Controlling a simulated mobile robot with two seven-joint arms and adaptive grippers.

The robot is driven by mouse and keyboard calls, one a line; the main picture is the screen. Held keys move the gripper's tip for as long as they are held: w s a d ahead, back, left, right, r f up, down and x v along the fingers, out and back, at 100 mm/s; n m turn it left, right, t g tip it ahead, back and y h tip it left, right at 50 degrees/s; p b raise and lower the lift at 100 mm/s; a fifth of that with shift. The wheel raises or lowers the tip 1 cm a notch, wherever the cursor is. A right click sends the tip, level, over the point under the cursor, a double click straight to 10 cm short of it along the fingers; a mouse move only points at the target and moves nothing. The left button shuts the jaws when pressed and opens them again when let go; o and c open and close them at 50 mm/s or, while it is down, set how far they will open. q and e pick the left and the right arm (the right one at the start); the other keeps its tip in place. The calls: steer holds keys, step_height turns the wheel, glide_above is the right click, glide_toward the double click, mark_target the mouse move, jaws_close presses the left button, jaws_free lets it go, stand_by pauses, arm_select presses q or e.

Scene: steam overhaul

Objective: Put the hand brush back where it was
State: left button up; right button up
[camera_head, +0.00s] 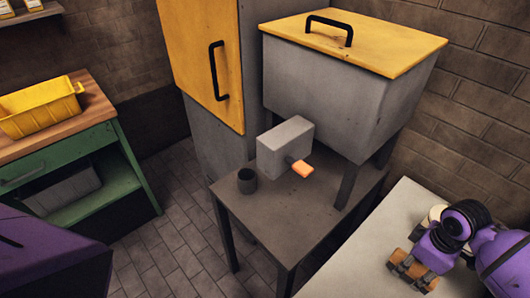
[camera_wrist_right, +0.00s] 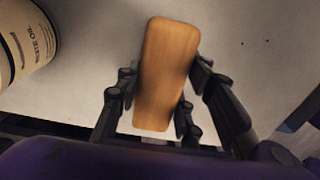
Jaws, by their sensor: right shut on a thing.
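The hand brush shows in the right wrist view as a plain wooden block (camera_wrist_right: 166,75) with rounded corners. My right gripper (camera_wrist_right: 160,100) is shut on it, with dark fingers along both long sides. In the head view my right gripper (camera_head: 412,271) is low at the right, over the pale grey worktop (camera_head: 378,232), with brown wood of the brush (camera_head: 399,259) showing around the fingers. The brush's bristles are hidden, and I cannot tell whether it touches the worktop. My left gripper is not in view.
A cream can (camera_wrist_right: 25,40) with oil lettering stands close to the brush. A yellow tray (camera_head: 40,108) sits on the left bench.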

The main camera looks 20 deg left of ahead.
mark_target(409, 274)
steer(key=shift+w+d+f, duration=0.1)
steer(key=shift+w+f, duration=0.05)
steer(key=shift+f, duration=1.5)
steer(key=shift+f, duration=0.1)
steer(key=o, duration=1)
step_height(409, 274, up, 12)
steer(key=shift+r+p, duration=0.1)
steer(key=shift+p, duration=0.2)
